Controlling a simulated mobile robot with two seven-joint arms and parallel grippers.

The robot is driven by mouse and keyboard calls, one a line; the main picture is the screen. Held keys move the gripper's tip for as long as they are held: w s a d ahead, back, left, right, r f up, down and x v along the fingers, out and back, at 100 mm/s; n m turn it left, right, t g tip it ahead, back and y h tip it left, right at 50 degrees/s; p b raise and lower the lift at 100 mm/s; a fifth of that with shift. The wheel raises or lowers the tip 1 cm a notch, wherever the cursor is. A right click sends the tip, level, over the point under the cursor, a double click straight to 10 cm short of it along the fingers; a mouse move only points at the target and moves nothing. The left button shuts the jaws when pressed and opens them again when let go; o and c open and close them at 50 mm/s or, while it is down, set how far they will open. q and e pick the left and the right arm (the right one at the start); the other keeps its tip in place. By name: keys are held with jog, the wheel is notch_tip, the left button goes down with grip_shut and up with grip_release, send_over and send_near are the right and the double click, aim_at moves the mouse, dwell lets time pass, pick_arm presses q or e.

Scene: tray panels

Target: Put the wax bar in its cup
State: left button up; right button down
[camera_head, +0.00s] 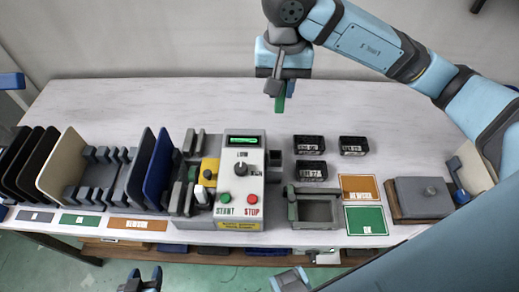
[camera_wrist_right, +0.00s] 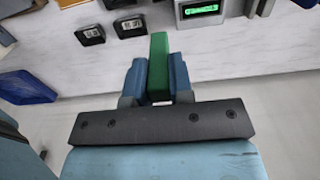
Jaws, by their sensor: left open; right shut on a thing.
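A green bar, seemingly the wax bar (camera_head: 280,103), is held upright in my right gripper (camera_head: 279,88) above the back of the table. In the right wrist view the green bar (camera_wrist_right: 159,65) lies between the two blue fingers of my right gripper (camera_wrist_right: 160,85), which are shut on it. No cup can be told for certain; small black boxes with white markings (camera_head: 309,145) and a grey open-topped frame (camera_head: 315,209) stand below and in front of the bar. My left gripper (camera_head: 145,276) is open and empty at the bottom edge, before the table, partly cut off.
A control box (camera_head: 240,180) with green and red buttons stands mid-table. Racks with dark, cream and blue panels (camera_head: 158,168) fill the left. Orange (camera_head: 360,187) and green (camera_head: 366,221) label plates and a grey lidded block (camera_head: 424,197) lie right. The back of the table is clear.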

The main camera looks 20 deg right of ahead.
notch_tip(320, 180, down, 19)
jog(key=shift+s+f+p, duration=0.15)
jog(key=shift+p, duration=0.25)
jog(key=shift+f, duration=0.1)
jog(key=shift+f, duration=0.15)
jog(key=c, duration=1)
grip_release()
